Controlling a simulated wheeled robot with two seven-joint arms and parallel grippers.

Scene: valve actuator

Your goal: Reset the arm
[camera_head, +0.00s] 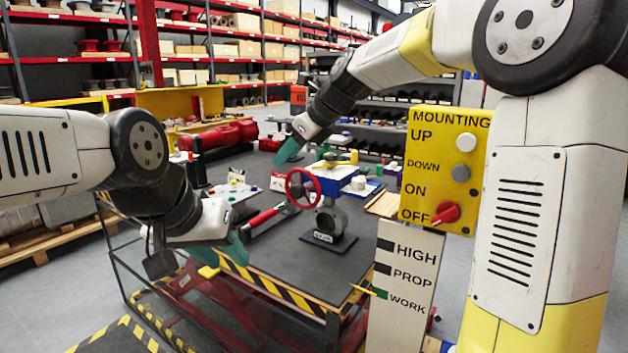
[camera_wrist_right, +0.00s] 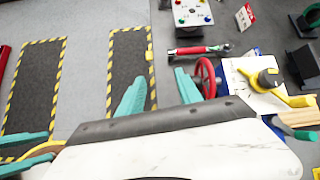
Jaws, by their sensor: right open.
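A valve (camera_head: 330,222) with a red handwheel (camera_head: 302,188) stands on the dark table, with a blue and white actuator unit (camera_head: 345,178) on top. The handwheel also shows in the right wrist view (camera_wrist_right: 206,76). My right gripper (camera_head: 300,151) is above and behind the valve, with its teal fingers apart and empty in the right wrist view (camera_wrist_right: 160,95). My left gripper (camera_head: 230,250) points down by the table's front left edge, apart from the valve; its finger gap is unclear. A yellow panel (camera_head: 444,170) reads MOUNTING, UP, DOWN, ON, OFF, with a red knob (camera_head: 445,213) beside OFF.
A white HIGH, PROP, WORK board (camera_head: 406,275) stands below the panel, with a yellow-green pointer (camera_head: 372,291) near WORK. A red-handled ratchet (camera_head: 262,218) lies left of the valve. The striped front table edge (camera_head: 275,288) is clear.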

